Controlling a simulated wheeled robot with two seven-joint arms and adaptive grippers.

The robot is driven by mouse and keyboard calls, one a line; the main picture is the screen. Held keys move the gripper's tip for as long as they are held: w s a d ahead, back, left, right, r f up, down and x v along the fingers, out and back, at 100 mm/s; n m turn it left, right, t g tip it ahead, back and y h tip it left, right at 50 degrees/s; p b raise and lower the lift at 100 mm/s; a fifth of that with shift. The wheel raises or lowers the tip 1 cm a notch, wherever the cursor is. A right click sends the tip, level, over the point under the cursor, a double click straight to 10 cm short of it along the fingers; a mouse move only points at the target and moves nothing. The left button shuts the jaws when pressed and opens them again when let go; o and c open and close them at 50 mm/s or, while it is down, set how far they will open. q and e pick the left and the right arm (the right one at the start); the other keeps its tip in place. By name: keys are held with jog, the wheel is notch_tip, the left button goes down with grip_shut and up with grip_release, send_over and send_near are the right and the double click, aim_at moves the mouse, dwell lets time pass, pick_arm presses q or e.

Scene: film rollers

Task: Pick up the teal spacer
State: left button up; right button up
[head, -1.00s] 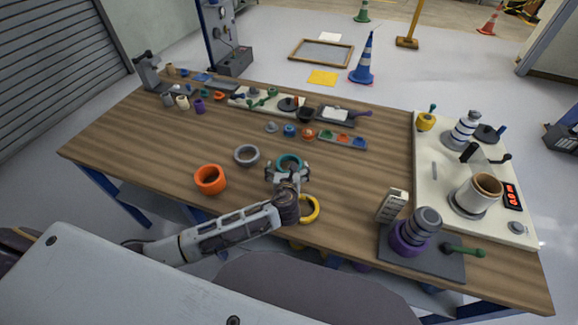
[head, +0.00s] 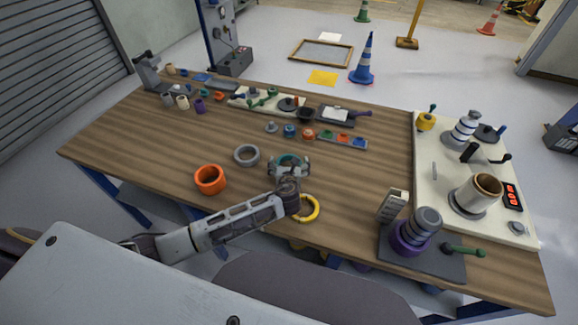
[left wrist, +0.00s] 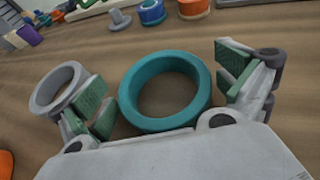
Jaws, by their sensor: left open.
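The teal spacer (left wrist: 165,122) is a thick ring on the wooden table. In the left wrist view it sits between the two green-padded fingers of my left gripper (left wrist: 168,88), with a gap on the right side and a narrower one on the left. The left gripper is open. In the head view the left gripper (head: 289,168) is low over the table around the teal spacer (head: 291,159), whose near side is partly hidden by the gripper. My right gripper is not in view.
A grey ring (head: 246,155) lies just left of the spacer, close to the left finger. An orange ring (head: 210,179) is further left and a yellow ring (head: 309,208) is nearer the front edge. Small parts (head: 290,131) stand behind. A cream board (head: 440,190) is at right.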

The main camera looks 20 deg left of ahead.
pick_arm(q)
jog(key=shift+w, duration=0.15)
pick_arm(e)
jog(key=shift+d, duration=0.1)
pick_arm(q)
jog(key=shift+c, duration=0.7)
jog(key=c, duration=0.8)
jog(key=shift+c, duration=0.2)
jog(key=shift+r, duration=0.1)
jog(key=shift+r, duration=0.45)
notch_tip(320, 180, up, 9)
jog(key=shift+p, duration=0.45)
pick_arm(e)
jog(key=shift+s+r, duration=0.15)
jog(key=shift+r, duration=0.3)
